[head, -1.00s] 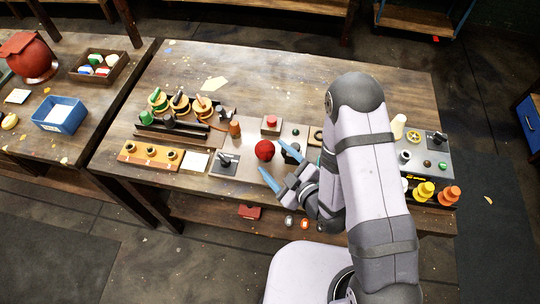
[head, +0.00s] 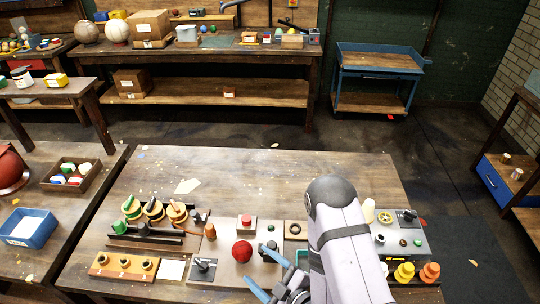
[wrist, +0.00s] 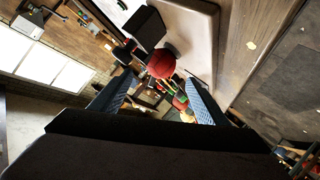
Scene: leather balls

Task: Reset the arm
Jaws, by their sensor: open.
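My gripper (head: 264,272) has blue fingers spread apart with nothing between them. It is low in the head view, at the front of the workbench (head: 300,175), beside my pale arm. A red ball (head: 242,251) sits on a grey panel just behind and left of the fingertips, apart from them. In the wrist view the open fingers (wrist: 163,100) frame a gap, and the red ball (wrist: 161,63) shows beyond the tips. My arm hides part of the bench's right half.
Left of the ball are a rack with several ringed pegs (head: 153,212), an orange block with sockets (head: 124,266) and a lever plate (head: 204,269). Yellow and orange knobs (head: 417,272) stand at the right. The rear of the bench is mostly clear.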

